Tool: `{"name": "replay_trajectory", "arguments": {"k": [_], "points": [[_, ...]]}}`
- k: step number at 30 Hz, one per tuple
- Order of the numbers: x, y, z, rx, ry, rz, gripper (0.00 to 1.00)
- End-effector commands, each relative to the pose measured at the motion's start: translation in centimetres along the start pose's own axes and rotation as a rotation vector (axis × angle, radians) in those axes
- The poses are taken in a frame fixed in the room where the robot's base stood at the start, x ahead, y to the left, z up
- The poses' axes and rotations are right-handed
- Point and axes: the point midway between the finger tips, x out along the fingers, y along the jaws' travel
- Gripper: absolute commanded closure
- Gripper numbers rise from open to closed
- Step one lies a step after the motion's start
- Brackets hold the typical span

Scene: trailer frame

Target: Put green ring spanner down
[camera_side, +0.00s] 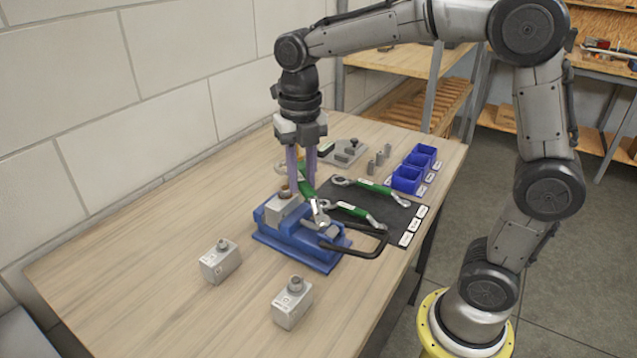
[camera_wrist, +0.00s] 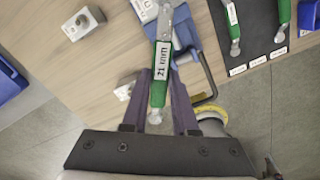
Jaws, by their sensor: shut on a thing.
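My gripper (camera_side: 301,170) has purple fingers and is shut on a green ring spanner (camera_side: 306,188), above the blue vise (camera_side: 296,246). In the wrist view, the spanner's green handle (camera_wrist: 160,78) lies between the fingers (camera_wrist: 157,80) and carries a "21 mm" label. Its far end reaches over the vise area, and whether it touches anything there is unclear. Two other green spanners (camera_side: 370,187) (camera_side: 353,211) lie on the dark mat (camera_side: 395,222) to the right of the vise. They also show in the wrist view (camera_wrist: 233,20) (camera_wrist: 284,18).
The vise grips a grey block (camera_side: 281,207), and its black handle (camera_side: 355,250) sticks out to the right. Two grey blocks with bolts (camera_side: 221,262) (camera_side: 292,303) stand in front. Blue bins (camera_side: 407,180) stand beyond the mat. The table's left side is clear.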

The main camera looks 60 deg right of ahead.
Motion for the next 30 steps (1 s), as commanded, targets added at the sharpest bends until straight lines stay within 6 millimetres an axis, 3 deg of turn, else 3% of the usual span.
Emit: {"name": "replay_trajectory", "arguments": {"k": [5,14,23,30], "points": [[0.0,0.1,0.1,0.167,-0.004,0.003,1.0],[1.1,-1.3,-0.5,0.716,0.006,-0.01,1.0],[2.1,-5.5,-0.6,1.371,0.007,-0.022,1.0],[2.9,-10.5,-1.1,1.953,0.004,-0.032,1.0]]}}
